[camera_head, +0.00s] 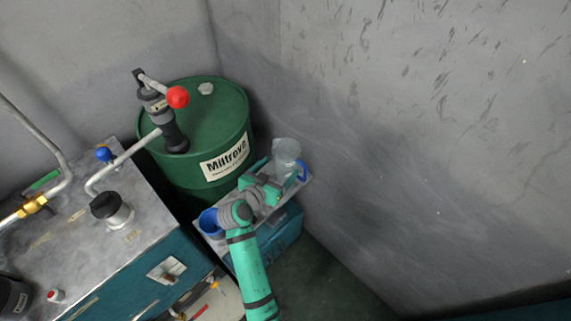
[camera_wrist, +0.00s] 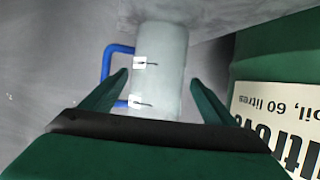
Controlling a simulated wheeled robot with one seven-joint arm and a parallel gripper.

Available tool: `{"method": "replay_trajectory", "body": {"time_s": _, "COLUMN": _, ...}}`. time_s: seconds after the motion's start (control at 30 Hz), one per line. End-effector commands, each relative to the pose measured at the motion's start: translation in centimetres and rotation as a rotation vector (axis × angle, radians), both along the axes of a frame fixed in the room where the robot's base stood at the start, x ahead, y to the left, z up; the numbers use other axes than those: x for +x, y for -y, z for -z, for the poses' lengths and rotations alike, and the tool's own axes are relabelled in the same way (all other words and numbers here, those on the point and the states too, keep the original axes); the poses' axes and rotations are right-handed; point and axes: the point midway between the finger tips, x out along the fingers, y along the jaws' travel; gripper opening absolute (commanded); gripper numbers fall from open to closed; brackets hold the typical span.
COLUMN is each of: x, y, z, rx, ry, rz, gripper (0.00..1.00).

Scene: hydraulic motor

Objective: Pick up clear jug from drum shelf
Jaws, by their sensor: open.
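The clear jug (camera_head: 286,153) stands at the far right end of the drum shelf (camera_head: 213,229), close to the grey wall. In the wrist view the jug (camera_wrist: 161,70) is a pale cylinder with a blue handle (camera_wrist: 106,75) on its left side. My gripper (camera_head: 277,175) is open beside the jug. In the wrist view my gripper's two fingers (camera_wrist: 160,95) stand on either side of the jug body, with gaps visible. The left finger is near the blue handle. The jug's lower part is hidden behind my gripper.
A green oil drum (camera_head: 190,120) with a hand pump and red knob (camera_head: 177,97) stands left of the jug. A blue container (camera_head: 211,222) sits at the shelf's near end. A steel-topped teal cabinet (camera_head: 70,235) is at left. Grey walls close in behind and right.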

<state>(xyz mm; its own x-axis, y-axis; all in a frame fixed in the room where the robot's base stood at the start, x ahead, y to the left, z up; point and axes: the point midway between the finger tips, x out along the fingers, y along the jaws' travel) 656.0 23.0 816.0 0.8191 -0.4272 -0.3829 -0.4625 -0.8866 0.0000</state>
Motion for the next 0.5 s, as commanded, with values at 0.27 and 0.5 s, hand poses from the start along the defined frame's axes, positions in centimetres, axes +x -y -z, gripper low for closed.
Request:
{"method": "replay_trajectory", "body": {"time_s": 0.27, "x": 2.1, "y": 1.0, "z": 1.0, "rx": 0.0, "ry": 0.0, "rz": -0.004, "gripper": 0.81}}
{"method": "replay_trajectory", "body": {"time_s": 0.5, "x": 4.2, "y": 1.6, "z": 2.0, "rx": 0.0, "ry": 0.0, "rz": -0.011, "gripper": 0.81}}
